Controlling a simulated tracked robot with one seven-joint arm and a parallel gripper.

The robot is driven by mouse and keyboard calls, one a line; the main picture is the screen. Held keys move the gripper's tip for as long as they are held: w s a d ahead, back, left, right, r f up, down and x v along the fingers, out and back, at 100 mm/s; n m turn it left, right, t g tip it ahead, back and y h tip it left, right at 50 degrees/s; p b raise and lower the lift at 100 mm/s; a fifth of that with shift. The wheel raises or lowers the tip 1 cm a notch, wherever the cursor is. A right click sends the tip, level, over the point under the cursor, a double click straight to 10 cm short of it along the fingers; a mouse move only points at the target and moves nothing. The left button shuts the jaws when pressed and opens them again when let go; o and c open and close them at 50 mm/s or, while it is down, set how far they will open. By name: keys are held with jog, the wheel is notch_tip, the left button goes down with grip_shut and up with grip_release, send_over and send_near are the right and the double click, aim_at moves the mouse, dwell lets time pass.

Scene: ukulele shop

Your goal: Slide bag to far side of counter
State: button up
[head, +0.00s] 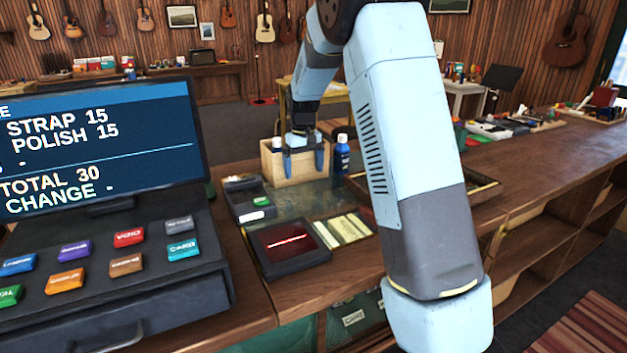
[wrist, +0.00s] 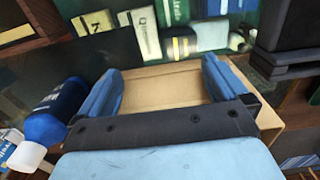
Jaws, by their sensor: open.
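The tan, box-shaped bag (head: 303,167) stands upright on the counter (head: 345,295), beyond the card terminal. My gripper (head: 303,161) points down at the bag, with one blue finger at each side of the middle of its near face. In the wrist view, the gripper (wrist: 161,70) is open, and the bag's tan surface (wrist: 160,92) shows between and beyond the fingers. I cannot tell whether the fingers touch the bag. Part of the bag's top is hidden by my gripper.
A blue bottle (head: 342,153) stands just right of the bag. A card terminal (head: 250,199), a dark red-screened box (head: 287,248) and a tray of cards (head: 343,229) lie nearer. The cash register (head: 100,230) fills the left. The counter at right is mostly clear.

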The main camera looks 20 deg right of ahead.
aim_at(298, 155)
jog(key=shift+w+a, duration=0.25)
jog(key=shift+w, duration=0.95)
jog(key=shift+w+a, duration=0.2)
jog(key=shift+w, duration=1.05)
jog(key=shift+w+a, duration=0.25)
jog(key=shift+w, duration=0.95)
jog(key=shift+s+d+r, duration=0.15)
jog(key=shift+s+r, duration=0.35)
jog(key=shift+s, duration=0.3)
jog(key=shift+s+d+r, duration=0.15)
jog(key=shift+s+r, duration=0.35)
jog(key=shift+s, duration=0.25)
notch_tip(298, 155, up, 12)
